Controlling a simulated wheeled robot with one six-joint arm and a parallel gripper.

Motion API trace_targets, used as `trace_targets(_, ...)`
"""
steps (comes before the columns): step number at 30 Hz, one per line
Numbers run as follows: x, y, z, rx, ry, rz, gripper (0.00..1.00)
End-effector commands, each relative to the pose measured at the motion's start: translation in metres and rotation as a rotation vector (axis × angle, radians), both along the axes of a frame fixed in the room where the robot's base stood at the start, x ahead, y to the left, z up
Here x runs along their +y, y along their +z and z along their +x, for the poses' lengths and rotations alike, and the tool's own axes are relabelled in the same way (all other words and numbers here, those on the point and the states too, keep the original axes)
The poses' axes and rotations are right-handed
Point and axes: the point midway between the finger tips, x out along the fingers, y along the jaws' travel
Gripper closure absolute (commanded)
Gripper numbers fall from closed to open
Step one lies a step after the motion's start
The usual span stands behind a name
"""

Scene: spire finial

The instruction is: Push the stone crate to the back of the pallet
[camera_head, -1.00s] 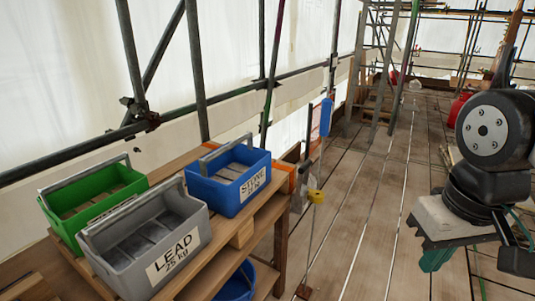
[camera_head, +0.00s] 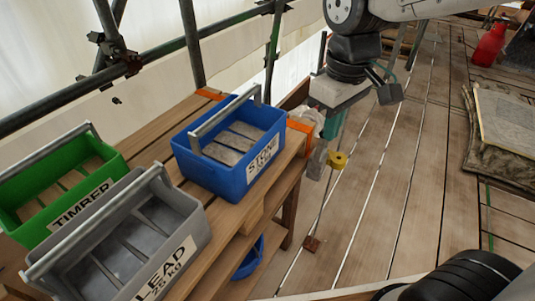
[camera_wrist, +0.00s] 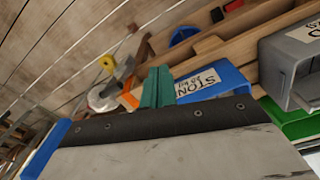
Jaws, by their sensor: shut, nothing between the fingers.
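The blue stone crate (camera_head: 208,172), labelled STONE, stands upright on the wooden pallet (camera_head: 228,214), near its orange-marked end. Pale slabs lie inside it under a grey bar handle. My gripper (camera_head: 333,125) has teal fingers and hangs just right of the crate, past the orange edge. It is shut and empty, and I see no clear contact with the crate. In the wrist view, the teal fingers (camera_wrist: 157,87) overlap the left end of the crate's label side (camera_wrist: 215,80). Part of the crate is hidden there by the dark-edged plate in front.
A grey LEAD crate (camera_head: 160,240) and a green TIMBER crate (camera_head: 50,190) stand left of the stone crate. A yellow fitting (camera_head: 337,160) is below my gripper. Scaffold tubes (camera_head: 193,45) rise behind. The plank floor (camera_head: 390,200) at right is mostly clear.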

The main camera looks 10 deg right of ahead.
Motion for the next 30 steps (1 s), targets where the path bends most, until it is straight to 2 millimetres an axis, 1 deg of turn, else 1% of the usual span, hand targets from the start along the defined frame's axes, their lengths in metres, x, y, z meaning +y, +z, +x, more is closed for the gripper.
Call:
trace_targets(1, 0.019, -0.009, 0.012, 0.014, 0.074, -0.006, 1.0)
trace_targets(3, 0.039, -0.018, 0.025, 0.024, 0.156, -0.01, 1.0)
trace_targets(6, 0.062, -0.028, 0.037, 0.031, 0.242, -0.014, 1.0)
trace_targets(9, 0.074, -0.035, 0.043, 0.035, 0.289, -0.016, 1.0)
trace_targets(14, 0.079, -0.048, 0.045, 0.037, 0.307, -0.017, 1.0)
trace_targets(17, 0.078, -0.063, 0.045, 0.038, 0.306, -0.016, 1.0)
trace_targets(24, 0.078, -0.115, 0.044, 0.04, 0.304, -0.017, 1.0)
trace_targets(28, 0.077, -0.141, 0.044, 0.039, 0.304, -0.017, 1.0)
trace_targets(30, 0.09, -0.137, 0.054, 0.034, 0.305, -0.016, 1.0)
